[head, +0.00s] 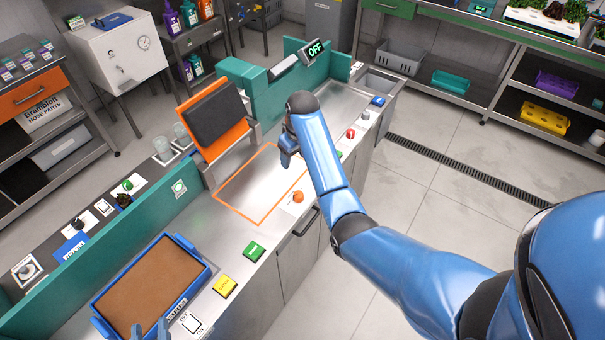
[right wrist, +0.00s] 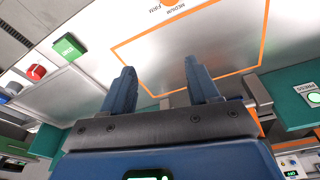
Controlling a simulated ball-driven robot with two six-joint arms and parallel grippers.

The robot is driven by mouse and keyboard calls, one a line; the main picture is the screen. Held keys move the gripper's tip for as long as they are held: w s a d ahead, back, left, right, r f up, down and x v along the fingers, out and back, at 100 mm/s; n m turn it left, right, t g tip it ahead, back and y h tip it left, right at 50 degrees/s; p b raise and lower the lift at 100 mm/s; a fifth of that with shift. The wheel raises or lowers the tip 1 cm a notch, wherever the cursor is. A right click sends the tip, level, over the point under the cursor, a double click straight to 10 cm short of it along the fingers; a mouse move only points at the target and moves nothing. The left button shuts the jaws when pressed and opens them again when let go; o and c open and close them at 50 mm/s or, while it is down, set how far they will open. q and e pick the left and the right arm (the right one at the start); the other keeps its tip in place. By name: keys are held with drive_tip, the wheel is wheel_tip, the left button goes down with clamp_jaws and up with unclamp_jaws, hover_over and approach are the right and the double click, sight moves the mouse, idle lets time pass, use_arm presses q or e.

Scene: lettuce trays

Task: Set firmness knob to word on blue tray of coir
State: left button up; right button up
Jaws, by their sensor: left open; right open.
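The blue tray of coir (head: 205,271) sits on the bench at the lower left of the head view, brown and level inside. A label (head: 177,306) is on its near rim; its word is too small to read. The orange firmness knob (head: 298,197) stands on a white plate by the bench's front edge. My right gripper (right wrist: 161,85) is open and empty above the orange-outlined area. My left gripper (head: 150,331) is open at the bottom edge by the tray.
An orange frame with a dark pad (head: 215,113) stands behind the orange outline (head: 232,208). Green (head: 254,251) and yellow (head: 225,286) buttons lie along the front edge. A red button (head: 350,133) is further right. A display (head: 315,48) reads OFF.

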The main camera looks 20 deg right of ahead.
drive_tip(key=g, duration=0.2)
hover_over(299, 194)
drive_tip(key=f, duration=0.1)
drive_tip(key=shift+n, duration=0.4)
wheel_tip(299, 194, down, 9)
drive_tip(key=shift+f+p, duration=0.15)
drive_tip(key=shift+p, duration=0.45)
use_arm(q)
drive_tip(key=shift+s+r, duration=0.15)
drive_tip(key=shift+r, duration=0.5)
use_arm(e)
drive_tip(key=shift+f, duration=0.4)
drive_tip(key=c, duration=1)
drive_tip(key=shift+c, duration=0.2)
